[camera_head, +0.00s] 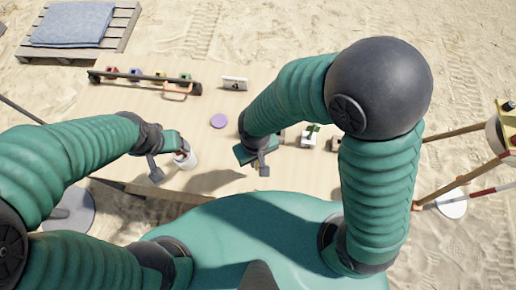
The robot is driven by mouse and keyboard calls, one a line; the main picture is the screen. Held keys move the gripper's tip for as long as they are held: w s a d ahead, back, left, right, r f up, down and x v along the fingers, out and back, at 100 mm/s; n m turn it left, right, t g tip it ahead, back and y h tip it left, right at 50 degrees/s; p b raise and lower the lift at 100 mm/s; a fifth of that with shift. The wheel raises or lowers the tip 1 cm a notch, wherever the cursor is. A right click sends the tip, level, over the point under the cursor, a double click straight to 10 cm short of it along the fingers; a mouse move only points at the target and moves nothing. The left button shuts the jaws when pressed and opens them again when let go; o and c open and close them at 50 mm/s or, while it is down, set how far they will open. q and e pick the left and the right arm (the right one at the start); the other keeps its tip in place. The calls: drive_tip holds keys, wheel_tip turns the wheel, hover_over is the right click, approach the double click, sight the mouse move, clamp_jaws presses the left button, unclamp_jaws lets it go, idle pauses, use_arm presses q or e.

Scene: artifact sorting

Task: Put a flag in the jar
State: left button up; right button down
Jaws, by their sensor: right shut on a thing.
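A white block with a small green flag (312,130) stands right of my right gripper.
The wooden table (215,95) also bears a purple disc (219,121), a white sign card (235,83), and a dark rack (140,80) with several coloured pieces behind it. Another small block (335,144) is partly hidden by my right arm. Table space around the disc is free.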

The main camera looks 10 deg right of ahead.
drive_tip(key=shift+r+p, duration=1.75)
drive_tip(key=shift+r, duration=0.3)
